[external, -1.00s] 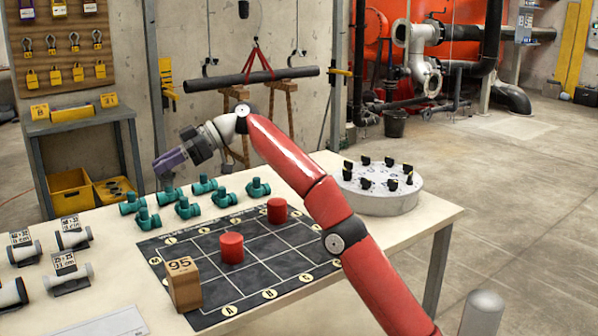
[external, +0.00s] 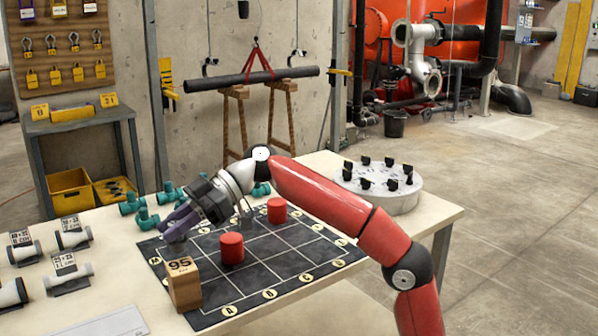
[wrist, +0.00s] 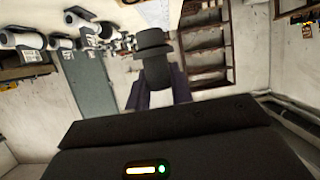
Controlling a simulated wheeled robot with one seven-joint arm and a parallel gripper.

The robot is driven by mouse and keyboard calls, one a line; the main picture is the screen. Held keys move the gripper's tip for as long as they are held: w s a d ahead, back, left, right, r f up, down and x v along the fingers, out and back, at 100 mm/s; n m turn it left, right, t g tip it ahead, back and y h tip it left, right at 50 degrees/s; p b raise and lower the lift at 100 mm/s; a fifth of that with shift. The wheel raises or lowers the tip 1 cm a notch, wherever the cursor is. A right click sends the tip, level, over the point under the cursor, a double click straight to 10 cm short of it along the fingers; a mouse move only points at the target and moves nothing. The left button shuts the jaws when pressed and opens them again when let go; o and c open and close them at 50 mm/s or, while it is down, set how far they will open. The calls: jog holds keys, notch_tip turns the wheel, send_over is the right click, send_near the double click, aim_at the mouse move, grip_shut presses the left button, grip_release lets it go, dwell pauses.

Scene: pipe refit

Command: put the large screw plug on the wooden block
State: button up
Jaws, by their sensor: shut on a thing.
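The wooden block (external: 184,287), marked 95, stands upright on the front left corner of the black mat. My gripper (external: 177,228), with purple fingers, points down just above and behind the block in the external view. It is shut on a dark grey stepped plug, the large screw plug (wrist: 154,44), which shows clearly in the wrist view between the fingers (wrist: 157,86). In the external view the plug (external: 176,240) is small and partly hidden by the fingers. I cannot tell whether it is directly over the block. It appears apart from the block's top.
Two red cylinders (external: 231,248) stand on the gridded black mat (external: 275,262). Green pipe fittings (external: 146,220) lie behind the mat. White pipe pieces (external: 72,280) with labels lie at the left. A round grey stand (external: 385,197) with black knobs is at the back right.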

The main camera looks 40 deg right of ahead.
aim_at(184, 237)
jog(key=shift+f+b, duration=0.5)
jog(key=shift+f, duration=1.15)
jog(key=shift+f, duration=0.15)
jog(key=shift+f+b, duration=0.15)
jog(key=shift+b, duration=0.15)
jog(key=o, duration=0.9)
jog(key=shift+o, duration=0.2)
